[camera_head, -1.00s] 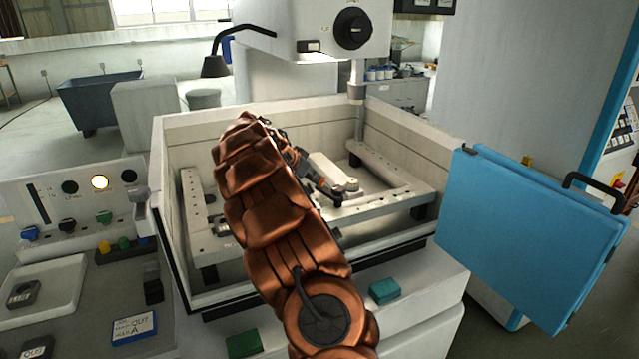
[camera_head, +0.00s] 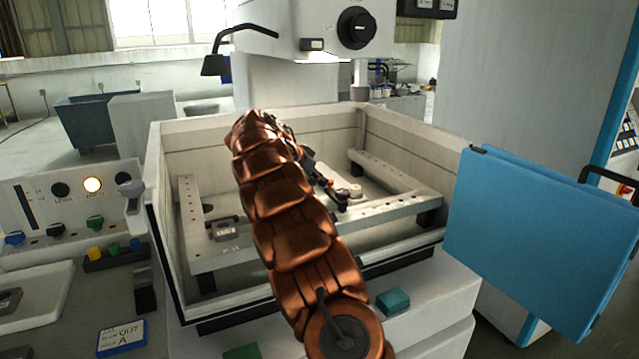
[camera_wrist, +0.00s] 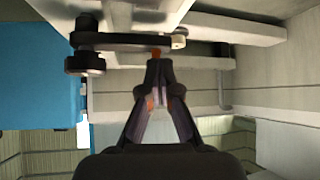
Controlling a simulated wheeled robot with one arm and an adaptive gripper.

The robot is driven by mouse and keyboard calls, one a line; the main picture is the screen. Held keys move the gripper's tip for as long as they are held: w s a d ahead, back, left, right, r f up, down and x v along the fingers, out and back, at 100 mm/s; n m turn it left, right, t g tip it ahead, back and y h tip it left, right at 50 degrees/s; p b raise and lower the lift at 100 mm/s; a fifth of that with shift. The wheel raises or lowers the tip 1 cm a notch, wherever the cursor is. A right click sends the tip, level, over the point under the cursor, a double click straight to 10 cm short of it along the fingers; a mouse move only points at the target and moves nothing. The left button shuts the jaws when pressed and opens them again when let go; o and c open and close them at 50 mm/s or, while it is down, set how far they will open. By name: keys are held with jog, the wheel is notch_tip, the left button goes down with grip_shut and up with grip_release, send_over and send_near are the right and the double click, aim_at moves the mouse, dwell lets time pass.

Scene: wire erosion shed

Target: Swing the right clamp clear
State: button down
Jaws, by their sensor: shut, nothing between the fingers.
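The right clamp is a dark flat bar (camera_wrist: 130,42) in the wrist view, with a round black knob (camera_wrist: 88,63) at its left end and a small pale bolt (camera_wrist: 180,38) at its right. My gripper (camera_wrist: 157,62) is shut and empty, its tips just below the bar; I cannot tell whether they touch it. In the head view my gripper (camera_head: 338,198) is over the right part of the pale work frame (camera_head: 400,205), beside a small round light fitting (camera_head: 355,190). My arm hides much of this area.
The frame sits inside a white-walled tank (camera_head: 200,285). A second clamp (camera_head: 224,230) lies on its left part. A blue door panel (camera_head: 540,240) stands out at the right. A control panel (camera_head: 65,205) is at the left.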

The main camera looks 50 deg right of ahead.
jog(key=shift+a, duration=0.1)
jog(key=shift+w+a+b, duration=0.15)
jog(key=shift+a+b, duration=0.1)
jog(key=shift+b, duration=0.15)
jog(key=a+b, duration=0.1)
jog(key=a, duration=0.1)
jog(key=w+a+b, duration=0.1)
jog(key=shift+a+r+b, duration=0.25)
jog(key=shift+b, duration=0.05)
jog(key=v, duration=0.9)
jog(key=shift+w+r, duration=0.3)
jog(key=shift+r, duration=0.1)
jog(key=shift+a, duration=0.1)
